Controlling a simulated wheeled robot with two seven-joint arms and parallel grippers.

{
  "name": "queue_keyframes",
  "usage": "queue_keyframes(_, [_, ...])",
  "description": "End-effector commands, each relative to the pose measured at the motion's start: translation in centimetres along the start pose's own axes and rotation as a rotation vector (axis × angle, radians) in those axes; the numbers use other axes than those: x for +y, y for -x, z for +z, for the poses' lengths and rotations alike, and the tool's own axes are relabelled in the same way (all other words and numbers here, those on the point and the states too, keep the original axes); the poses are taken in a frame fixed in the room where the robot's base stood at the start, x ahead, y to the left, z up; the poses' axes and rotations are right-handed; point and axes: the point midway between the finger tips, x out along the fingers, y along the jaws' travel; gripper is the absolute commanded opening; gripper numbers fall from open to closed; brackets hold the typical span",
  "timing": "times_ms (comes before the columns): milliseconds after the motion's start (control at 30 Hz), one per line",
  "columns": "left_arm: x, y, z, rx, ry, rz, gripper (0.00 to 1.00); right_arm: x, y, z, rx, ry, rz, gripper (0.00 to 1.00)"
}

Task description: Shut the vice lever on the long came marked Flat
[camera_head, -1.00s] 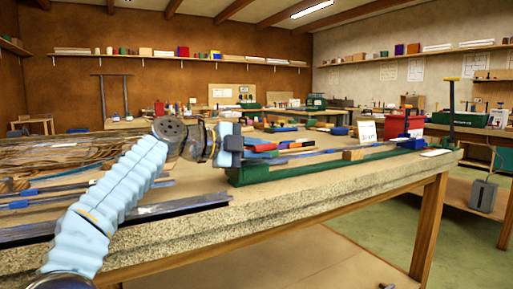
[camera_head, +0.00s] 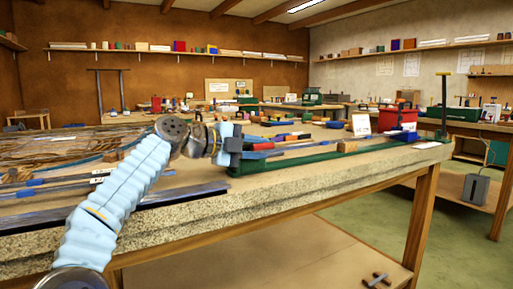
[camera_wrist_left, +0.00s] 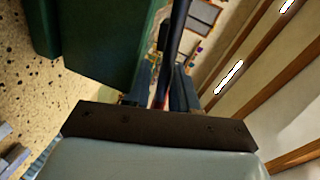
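The green vice (camera_head: 240,167) sits at the bench's front edge, with a long green rail running right from it. A red-handled piece (camera_head: 262,146) shows just right of my left gripper (camera_head: 236,150), at the vice's left end. In the left wrist view, the fingers of my left gripper (camera_wrist_left: 162,92) stand on either side of a dark bar (camera_wrist_left: 177,35) with a bit of red at its near end. I cannot tell whether they press on it. The green block of the vice (camera_wrist_left: 100,40) is beside them. No Flat marking is readable. My right gripper is out of view.
Long dark strips (camera_head: 185,194) lie along the front edge left of the vice. A white card (camera_head: 361,124) and a red box (camera_head: 398,118) stand farther right. Several tools lie behind the rail. Floor is open to the right.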

Motion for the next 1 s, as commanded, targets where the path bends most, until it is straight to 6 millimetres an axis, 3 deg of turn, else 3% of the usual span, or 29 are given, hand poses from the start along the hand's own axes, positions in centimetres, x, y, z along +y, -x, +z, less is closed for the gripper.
queue_keyframes(367, [-0.1,0.7,0.0,-0.002,0.001,-0.005,0.29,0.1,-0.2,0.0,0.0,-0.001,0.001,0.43])
queue_keyframes(467, [0.1,2.3,0.1,-0.003,0.001,-0.005,0.29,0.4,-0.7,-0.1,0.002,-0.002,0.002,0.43])
queue_keyframes(800, [0.1,10.4,0.1,-0.004,0.001,-0.004,0.29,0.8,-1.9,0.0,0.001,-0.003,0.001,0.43])
queue_keyframes(1000, [0.0,13.2,0.1,-0.002,0.001,-0.003,0.29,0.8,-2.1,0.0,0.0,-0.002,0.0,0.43])
